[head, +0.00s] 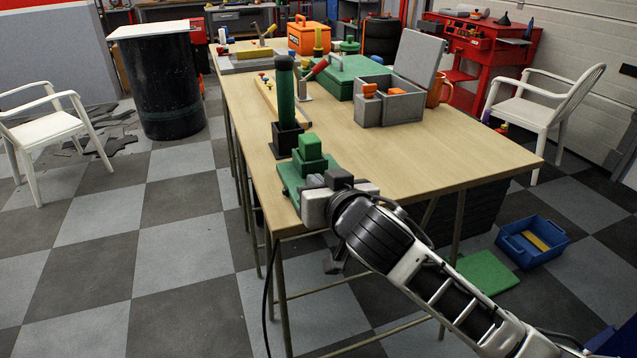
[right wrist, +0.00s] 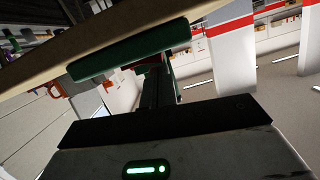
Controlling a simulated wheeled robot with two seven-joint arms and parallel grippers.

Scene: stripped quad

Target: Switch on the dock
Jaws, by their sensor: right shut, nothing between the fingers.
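My right gripper (head: 314,184) is at the near left corner of the table, right beside a green plate (head: 291,186) with stepped green blocks (head: 310,154) on it. The gripper is shut and empty; its fingertips are hard to make out. In the right wrist view a dark finger (right wrist: 154,92) points toward a green slab (right wrist: 130,50) by the table edge. Whether they touch I cannot tell. Just behind stands a green cylinder (head: 285,92) upright in a black square base (head: 287,139). Which of these is the dock, and any switch, I cannot make out. My left gripper is out of view.
The wooden table (head: 430,160) holds a grey compartment box (head: 398,108), a green case (head: 343,79) and an orange box (head: 308,38). Its front right is clear. A blue crate (head: 533,243) is on the floor. White chairs (head: 50,128) and a black drum (head: 163,85) stand around.

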